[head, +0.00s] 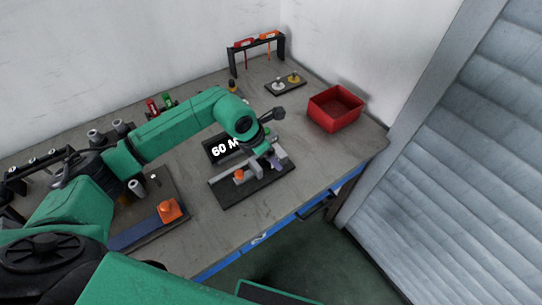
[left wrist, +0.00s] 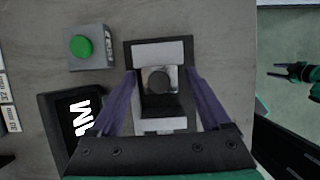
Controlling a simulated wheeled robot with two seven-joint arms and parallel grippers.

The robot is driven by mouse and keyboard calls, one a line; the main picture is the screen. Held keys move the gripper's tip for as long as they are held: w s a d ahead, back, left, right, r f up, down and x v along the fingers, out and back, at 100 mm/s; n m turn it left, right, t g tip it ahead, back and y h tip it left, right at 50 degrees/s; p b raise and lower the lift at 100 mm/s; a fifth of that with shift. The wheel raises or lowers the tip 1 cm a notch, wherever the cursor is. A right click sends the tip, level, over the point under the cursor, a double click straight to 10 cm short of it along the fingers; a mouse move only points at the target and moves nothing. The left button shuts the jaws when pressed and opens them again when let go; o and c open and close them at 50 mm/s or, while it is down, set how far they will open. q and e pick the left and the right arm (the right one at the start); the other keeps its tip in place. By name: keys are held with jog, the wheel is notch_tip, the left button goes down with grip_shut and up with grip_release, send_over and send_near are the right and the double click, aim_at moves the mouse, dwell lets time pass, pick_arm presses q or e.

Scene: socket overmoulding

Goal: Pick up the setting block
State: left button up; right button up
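My left gripper (head: 274,160) is over the dark fixture plate (head: 229,194) on the bench. In the left wrist view the left gripper (left wrist: 160,74) is open, its two purple fingers apart.
A dark display (head: 218,150) and a green button box (left wrist: 90,48) are beside the fixture. A red bin (head: 336,108) stands at the right of the bench. A black rack (head: 257,50) and a small tray (head: 285,87) are at the back. The bench front is partly clear.

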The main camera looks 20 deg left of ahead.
pick_arm(q)
grip_shut()
jog(key=shift+r, duration=0.1)
jog(key=shift+r, duration=0.1)
